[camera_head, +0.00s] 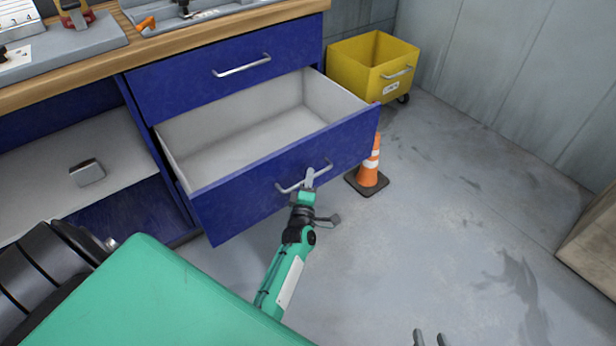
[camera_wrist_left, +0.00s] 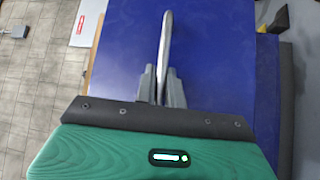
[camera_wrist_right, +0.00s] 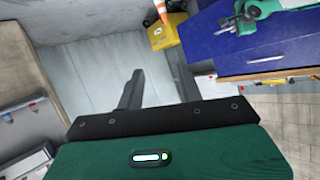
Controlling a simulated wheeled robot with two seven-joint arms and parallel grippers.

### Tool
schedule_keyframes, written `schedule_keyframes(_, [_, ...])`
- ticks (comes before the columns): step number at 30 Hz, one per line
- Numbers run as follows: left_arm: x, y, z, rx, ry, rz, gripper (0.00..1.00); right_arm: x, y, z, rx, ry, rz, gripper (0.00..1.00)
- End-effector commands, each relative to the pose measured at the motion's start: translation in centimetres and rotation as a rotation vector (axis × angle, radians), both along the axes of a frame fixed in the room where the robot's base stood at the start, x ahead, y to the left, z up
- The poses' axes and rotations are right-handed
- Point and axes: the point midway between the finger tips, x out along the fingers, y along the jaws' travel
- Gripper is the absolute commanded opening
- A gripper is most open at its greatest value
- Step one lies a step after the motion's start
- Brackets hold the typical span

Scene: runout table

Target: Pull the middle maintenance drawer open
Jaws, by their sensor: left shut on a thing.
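The blue middle drawer (camera_head: 228,222) is pulled well out of the cabinet, and its pale interior is empty. Its silver bar handle (camera_head: 290,187) is on the front face. My left gripper (camera_head: 309,178) is shut on this handle near its middle. In the left wrist view the handle (camera_wrist_left: 165,45) rises between the closed fingers, with the blue drawer front behind. My right gripper (camera_wrist_right: 160,90) is open and empty, away from the drawer; only its fingertips (camera_head: 430,338) show at the bottom of the head view.
The shut top drawer (camera_head: 190,85) sits above. An orange cone (camera_head: 369,172) stands on the floor close to the open drawer's right end. A yellow wheeled bin (camera_head: 350,68) is behind it. The floor at right (camera_head: 450,220) is clear. Tools lie on the wooden worktop (camera_head: 225,30).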

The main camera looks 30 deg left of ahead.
Motion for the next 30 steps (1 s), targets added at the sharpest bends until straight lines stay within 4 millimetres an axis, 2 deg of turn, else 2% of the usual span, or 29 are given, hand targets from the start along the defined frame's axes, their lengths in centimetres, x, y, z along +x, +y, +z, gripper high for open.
schedule_keyframes(4, [0.0,0.0,-0.1,-0.001,0.002,0.001,0.0,0.0,0.0,0.0,0.0,-0.001,0.0,0.36])
schedule_keyframes(5, [0.0,0.0,-0.1,-0.001,0.002,0.001,0.13,0.0,0.0,0.0,0.0,-0.001,0.0,0.36])
schedule_keyframes(8, [0.0,0.0,-0.1,-0.001,0.002,0.001,0.32,0.0,0.0,0.0,0.001,-0.002,0.0,0.36])
schedule_keyframes(20, [-0.5,-0.2,-0.1,-0.001,0.002,0.0,0.32,-0.1,0.0,0.0,-0.005,0.009,0.001,0.36])
schedule_keyframes(26, [-2.8,-1.1,-0.3,-0.002,0.004,0.001,0.32,-0.1,-1.5,0.2,-0.062,0.093,-0.008,0.36])
schedule_keyframes(30, [-5.3,-2.1,-0.7,-0.002,0.005,0.0,0.32,-0.4,-2.8,0.0,-0.112,0.177,-0.015,0.36])
